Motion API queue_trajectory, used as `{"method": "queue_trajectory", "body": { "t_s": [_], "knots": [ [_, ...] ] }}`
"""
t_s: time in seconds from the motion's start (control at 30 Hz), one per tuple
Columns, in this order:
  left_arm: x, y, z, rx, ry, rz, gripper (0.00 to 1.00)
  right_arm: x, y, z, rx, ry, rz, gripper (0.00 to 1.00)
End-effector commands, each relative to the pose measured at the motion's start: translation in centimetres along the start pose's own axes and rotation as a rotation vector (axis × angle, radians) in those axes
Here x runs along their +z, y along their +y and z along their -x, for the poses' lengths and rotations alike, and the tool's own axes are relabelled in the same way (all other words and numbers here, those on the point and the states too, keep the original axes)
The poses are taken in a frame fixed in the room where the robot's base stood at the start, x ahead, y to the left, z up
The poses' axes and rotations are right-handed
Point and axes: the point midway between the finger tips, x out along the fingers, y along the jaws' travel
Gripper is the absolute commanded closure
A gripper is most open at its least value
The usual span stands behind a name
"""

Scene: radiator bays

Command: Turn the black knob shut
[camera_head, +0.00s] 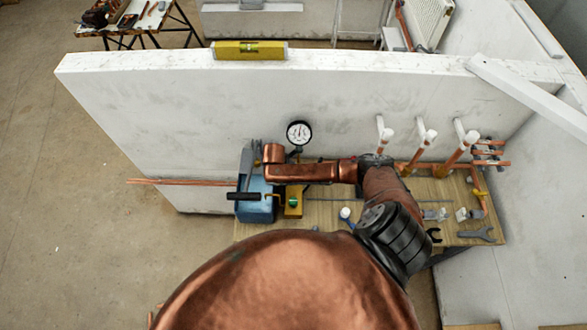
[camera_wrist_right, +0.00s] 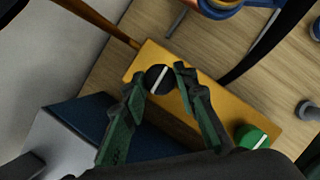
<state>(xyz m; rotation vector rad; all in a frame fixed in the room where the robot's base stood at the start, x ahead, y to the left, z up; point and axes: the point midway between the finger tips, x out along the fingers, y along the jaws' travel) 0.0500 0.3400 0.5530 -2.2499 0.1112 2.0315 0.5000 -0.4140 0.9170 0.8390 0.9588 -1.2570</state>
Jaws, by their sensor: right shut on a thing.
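The black knob (camera_wrist_right: 158,82) sits on the yellow block (camera_wrist_right: 205,98) in the right wrist view. Its white line runs slanted, from lower left to upper right. My right gripper (camera_wrist_right: 160,75) has one green-and-black finger on each side of the knob and is shut on it. In the head view my copper arm reaches left over the bench to the yellow block (camera_head: 293,210); the fingers and the black knob are hidden there. My left gripper is not in view.
A green knob (camera_wrist_right: 252,137) sits at the block's other end. A blue vice (camera_head: 256,205) stands left of the block, with copper pipes (camera_head: 185,182) running left. A gauge (camera_head: 299,133) is behind. White-capped pipes (camera_head: 423,137) and a spanner (camera_head: 477,235) are right.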

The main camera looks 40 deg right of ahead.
Motion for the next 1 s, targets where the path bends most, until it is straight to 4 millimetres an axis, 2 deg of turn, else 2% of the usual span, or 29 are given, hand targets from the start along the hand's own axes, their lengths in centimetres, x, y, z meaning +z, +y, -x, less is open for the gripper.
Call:
{"method": "queue_trajectory", "body": {
  "t_s": [0.2,0.67,0.7,0.93,1.0],
  "knots": [
    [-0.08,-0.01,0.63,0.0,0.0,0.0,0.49,0.11,0.02,0.04,-0.021,-0.001,-0.049,0.97],
    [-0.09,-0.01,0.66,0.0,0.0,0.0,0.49,0.08,0.02,-0.05,-0.025,-0.001,-0.059,0.97],
    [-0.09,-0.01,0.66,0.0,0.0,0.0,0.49,0.08,0.01,-0.05,-0.025,-0.001,-0.059,0.72],
    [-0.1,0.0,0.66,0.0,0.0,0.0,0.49,0.05,0.03,-0.04,-0.024,0.0,-0.058,0.56],
    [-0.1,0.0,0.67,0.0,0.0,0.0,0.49,0.04,0.03,-0.03,-0.024,0.0,-0.058,0.56]
  ]
}}
